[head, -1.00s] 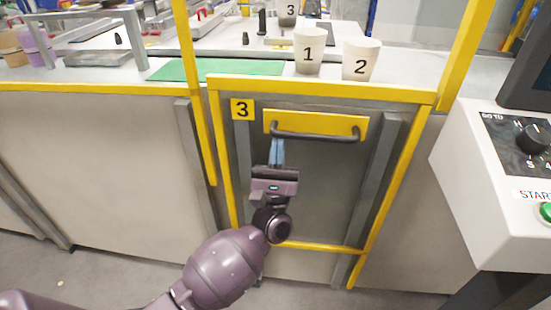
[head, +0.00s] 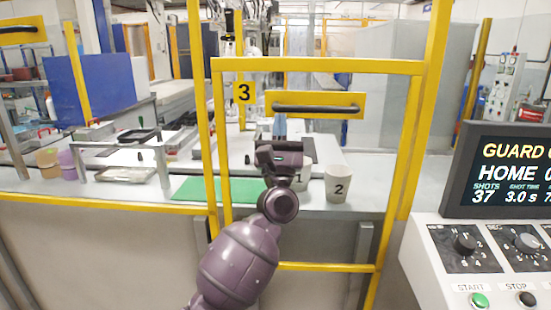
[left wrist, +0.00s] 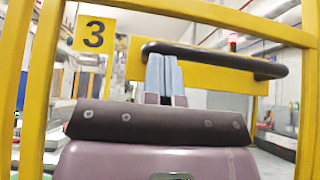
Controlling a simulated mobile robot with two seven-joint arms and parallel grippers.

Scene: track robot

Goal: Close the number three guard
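The number three guard (head: 318,65) is a yellow-framed clear panel marked with a yellow "3" plate (head: 244,93). It stands raised above the counter front, with its top bar well above the counter. Its black handle (head: 316,109) sits on a yellow plate and also shows in the left wrist view (left wrist: 215,57). My left gripper (head: 279,124) is upright at the left part of the handle. Its two blue fingers (left wrist: 164,75) are close together side by side, tips at the bar, with nothing visible between them. Whether they touch the bar is unclear. My right gripper is out of view.
Behind the guard are a white cup "1" (head: 300,180), a white cup "2" (head: 338,184) and a green mat (head: 215,189) on the counter. A control console (head: 490,255) with a screen stands at the right. A grey rack (head: 122,150) is at the left.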

